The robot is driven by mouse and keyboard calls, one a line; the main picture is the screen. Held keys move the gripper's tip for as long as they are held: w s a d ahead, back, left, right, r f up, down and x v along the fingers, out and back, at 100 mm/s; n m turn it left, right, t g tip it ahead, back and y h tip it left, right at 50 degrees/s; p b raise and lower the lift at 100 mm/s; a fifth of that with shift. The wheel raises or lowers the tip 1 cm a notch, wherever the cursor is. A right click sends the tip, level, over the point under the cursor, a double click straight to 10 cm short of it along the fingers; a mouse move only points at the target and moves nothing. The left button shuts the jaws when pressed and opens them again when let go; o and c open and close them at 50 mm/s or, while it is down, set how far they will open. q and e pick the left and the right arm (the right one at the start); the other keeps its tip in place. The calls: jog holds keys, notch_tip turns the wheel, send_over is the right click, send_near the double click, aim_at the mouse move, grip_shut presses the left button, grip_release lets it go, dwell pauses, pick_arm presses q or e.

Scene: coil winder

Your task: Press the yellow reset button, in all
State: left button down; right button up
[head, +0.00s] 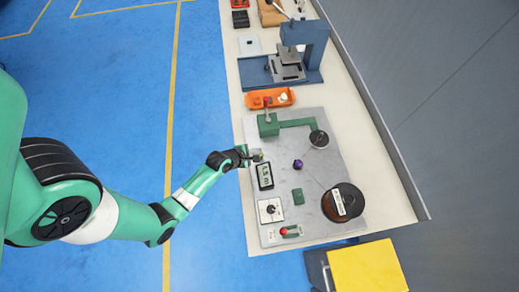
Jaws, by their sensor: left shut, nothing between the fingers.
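The yellow reset button (260,156) shows as a small yellow-green spot just above the counter display (265,176) on the grey coil winder plate (322,180). My left gripper (254,157) reaches in from the left, shut and empty, with its tips right at the button and partly covering it. I cannot tell whether the tips touch it. My right gripper does not show.
On the plate are a purple knob (298,164), a dark spool (343,202), a green arm fixture (268,124), a switch box (270,210) and a red-knobbed lever (290,231). An orange tray (269,98) and a blue press (290,65) stand beyond.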

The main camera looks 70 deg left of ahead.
pick_arm(q)
jog(key=shift+f, duration=0.35)
dwell(0.4)
jog(key=shift+r+p, duration=0.9)
jog(key=shift+r, duration=0.05)
notch_tip(320, 180, up, 5)
jog(key=p, duration=0.5)
jog(key=shift+r+p, duration=0.1)
jog(key=shift+p, duration=0.2)
